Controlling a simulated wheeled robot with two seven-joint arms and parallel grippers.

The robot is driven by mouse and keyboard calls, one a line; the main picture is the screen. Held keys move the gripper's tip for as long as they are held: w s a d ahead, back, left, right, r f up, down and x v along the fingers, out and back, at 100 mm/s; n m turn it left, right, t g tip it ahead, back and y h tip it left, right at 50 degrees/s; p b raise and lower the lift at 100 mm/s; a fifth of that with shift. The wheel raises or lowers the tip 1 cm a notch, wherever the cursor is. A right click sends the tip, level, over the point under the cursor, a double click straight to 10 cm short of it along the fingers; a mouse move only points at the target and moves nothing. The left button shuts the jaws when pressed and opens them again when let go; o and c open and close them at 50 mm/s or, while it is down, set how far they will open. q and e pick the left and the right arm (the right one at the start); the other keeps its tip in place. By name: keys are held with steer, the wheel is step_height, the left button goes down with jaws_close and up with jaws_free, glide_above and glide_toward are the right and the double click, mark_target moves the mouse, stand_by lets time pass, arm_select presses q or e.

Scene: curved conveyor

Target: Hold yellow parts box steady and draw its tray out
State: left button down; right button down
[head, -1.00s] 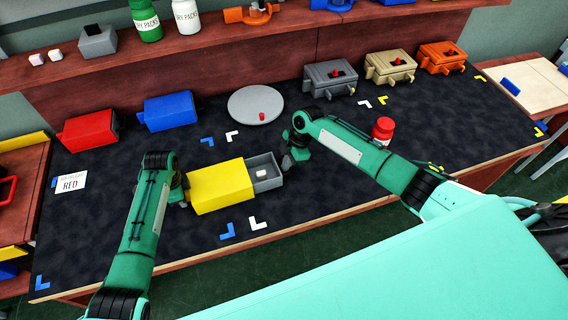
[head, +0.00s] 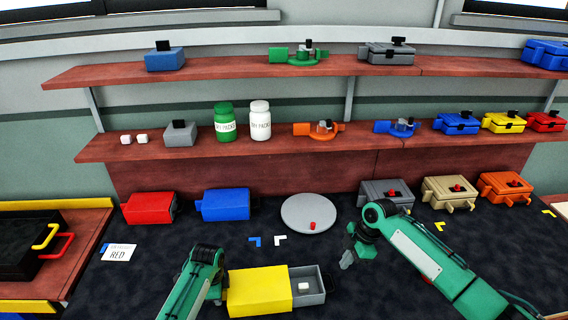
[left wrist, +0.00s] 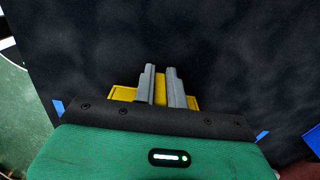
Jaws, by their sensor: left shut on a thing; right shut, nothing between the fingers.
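The yellow parts box (head: 258,291) lies on the dark table at the bottom of the head view. Its grey tray (head: 325,283) sticks out of the right side, with a white cube (head: 304,286) inside. My left gripper (left wrist: 160,72) is shut on the yellow box at its left end; yellow shows between and beside the fingers in the left wrist view. In the head view my left arm mostly hides that grip. My right gripper (head: 348,259) is shut and empty, up and right of the tray's outer end and apart from it.
A red box (head: 148,207), a blue box (head: 224,204) and a round grey plate (head: 308,212) stand behind. Grey, tan and orange boxes stand at the back right. Shelves with bottles and parts are above. A label card (head: 119,252) lies left.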

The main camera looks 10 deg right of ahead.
arm_select(q)
steer(key=c, duration=1.4)
jaws_free()
steer(key=shift+o, duration=0.2)
steer(key=shift+r, duration=0.1)
